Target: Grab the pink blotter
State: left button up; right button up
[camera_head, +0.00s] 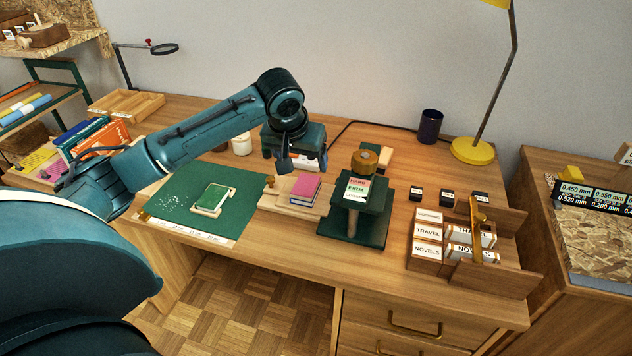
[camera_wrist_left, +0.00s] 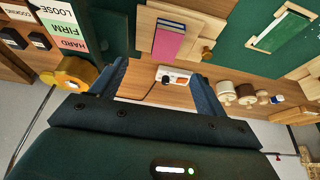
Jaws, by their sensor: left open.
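A pink-topped, book-like block (camera_head: 306,187) lies on a pale wooden board (camera_head: 275,202) near the middle of the desk; it also shows in the left wrist view (camera_wrist_left: 168,40). It is the clearest pink thing, but I cannot tell whether it is the blotter. Another small pink piece (camera_head: 39,158) lies on the left shelf. My left gripper (camera_head: 303,164) is open and empty, pointing down above the desk behind the pink block, not touching it. In the left wrist view its fingers (camera_wrist_left: 160,70) are spread. My right gripper is not in view.
A green press-like stand (camera_head: 352,227) with a card and yellow knob stands right of the board. A green mat (camera_head: 175,222) with a small framed piece lies left. Jars (camera_head: 242,145) stand behind. Wooden card boxes (camera_head: 485,270) are at right. The front desk strip is clear.

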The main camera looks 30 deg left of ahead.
pick_arm(q)
send_over(305, 185)
jog(key=s+d, duration=0.2)
jog(key=s, duration=0.1)
jog(key=f, duration=0.6)
jog(key=shift+w+a+f+b, duration=0.15)
jog(key=shift+a+f+b, duration=0.1)
jog(key=shift+b, duration=0.05)
jog(key=x, duration=0.3)
jog(key=a+x, duration=0.1)
jog(key=x, duration=0.1)
jog(key=shift+c, duration=0.5)
jog(key=c, duration=0.9)
